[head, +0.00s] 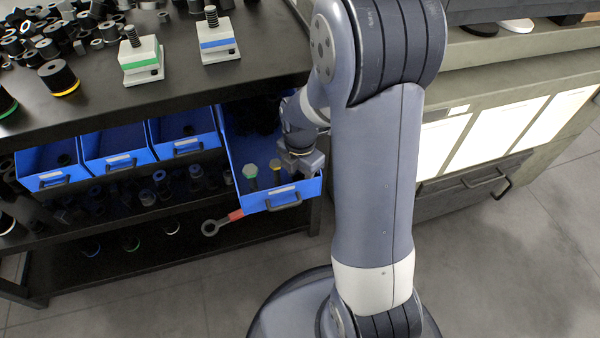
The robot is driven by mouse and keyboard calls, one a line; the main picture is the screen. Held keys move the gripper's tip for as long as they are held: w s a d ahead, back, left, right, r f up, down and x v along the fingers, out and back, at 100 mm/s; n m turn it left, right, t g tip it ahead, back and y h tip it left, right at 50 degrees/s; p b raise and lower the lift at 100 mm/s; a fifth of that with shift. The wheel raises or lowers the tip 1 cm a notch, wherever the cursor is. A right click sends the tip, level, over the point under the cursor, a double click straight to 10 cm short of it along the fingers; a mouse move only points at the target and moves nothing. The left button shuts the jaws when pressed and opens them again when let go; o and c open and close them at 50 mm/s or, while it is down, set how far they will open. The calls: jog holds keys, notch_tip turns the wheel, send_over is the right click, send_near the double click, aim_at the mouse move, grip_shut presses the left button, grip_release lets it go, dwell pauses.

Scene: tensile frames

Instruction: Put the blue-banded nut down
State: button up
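My gripper (303,163) is at the right side of the pulled-out blue bin (268,203), low over its front part. My own arm and wrist cover part of it. Its fingertips are too small and dark to tell open from shut. I cannot make out a blue-banded nut in or near it. A white block with a blue band (218,45) and an upright threaded stud stands on the dark bench top (240,82).
In the bin stand a green-marked bolt (250,172) and a yellow-marked bolt (275,167). More blue bins (112,160) sit to the left. A green-banded block (140,62) and a yellow-banded cylinder (58,78) stand on the bench. A red-handled wrench (222,221) lies below.

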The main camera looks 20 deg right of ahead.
notch_tip(320, 180, up, 13)
jog(key=p, duration=0.4)
jog(key=shift+p, duration=0.35)
jog(key=shift+c, duration=0.5)
dwell(0.5)
